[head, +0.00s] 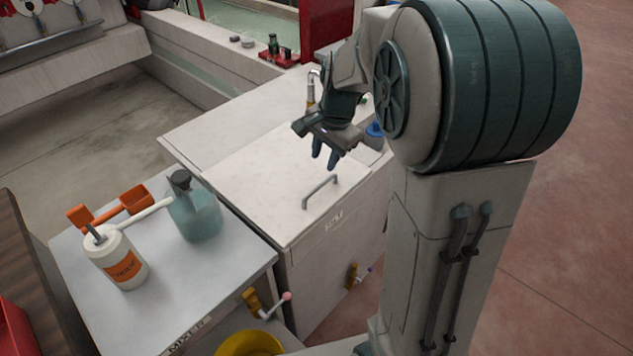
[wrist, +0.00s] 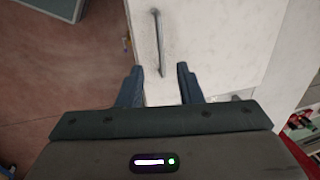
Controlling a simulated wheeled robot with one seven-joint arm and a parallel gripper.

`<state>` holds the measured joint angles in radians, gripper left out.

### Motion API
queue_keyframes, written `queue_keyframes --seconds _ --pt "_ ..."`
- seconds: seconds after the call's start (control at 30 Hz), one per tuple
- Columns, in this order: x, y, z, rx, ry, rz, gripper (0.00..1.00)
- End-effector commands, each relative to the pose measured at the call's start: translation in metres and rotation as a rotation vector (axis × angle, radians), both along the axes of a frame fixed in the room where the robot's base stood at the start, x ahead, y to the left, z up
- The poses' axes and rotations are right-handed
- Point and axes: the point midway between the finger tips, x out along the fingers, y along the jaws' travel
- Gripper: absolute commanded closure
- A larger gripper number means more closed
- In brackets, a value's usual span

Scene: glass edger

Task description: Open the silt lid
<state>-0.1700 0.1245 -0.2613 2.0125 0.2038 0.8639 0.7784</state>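The silt lid (head: 265,178) is a flat white panel on top of a white box, and it lies closed. A grey bar handle (head: 320,191) stands on it near its front edge. In the wrist view the handle (wrist: 159,43) shows ahead of my fingers, and the lid (wrist: 215,50) spreads to its right. My gripper (head: 323,160) is above the lid, just behind the handle in the head view, with its fingers pointing down. In the wrist view my gripper (wrist: 160,85) has its fingers apart with nothing between them. It appears not to touch the handle.
A grey mixer table (head: 205,285) at left holds a white bottle (head: 120,262), a teal jug (head: 194,212) and orange pieces. A tap (head: 312,88) and a blue item (head: 374,136) stand near the box's back right. A yellow bucket (head: 249,344) sits low in front.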

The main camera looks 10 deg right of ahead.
Motion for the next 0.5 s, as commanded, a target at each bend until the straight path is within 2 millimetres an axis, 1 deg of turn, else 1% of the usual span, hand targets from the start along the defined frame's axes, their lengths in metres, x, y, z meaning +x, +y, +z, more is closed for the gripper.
queue_keyframes --seconds 0.03,0.1,0.3,0.4,0.5 --pt "0.001 0.001 -0.013 0.000 0.006 0.002 0.67" --pt "0.003 0.003 -0.028 -0.001 0.007 0.001 0.67" --pt "0.010 0.007 -0.069 0.000 0.006 0.002 0.67" --pt "0.013 0.009 -0.085 -0.001 0.004 0.000 0.67" --pt "0.015 0.010 -0.097 -0.001 0.003 0.002 0.67"
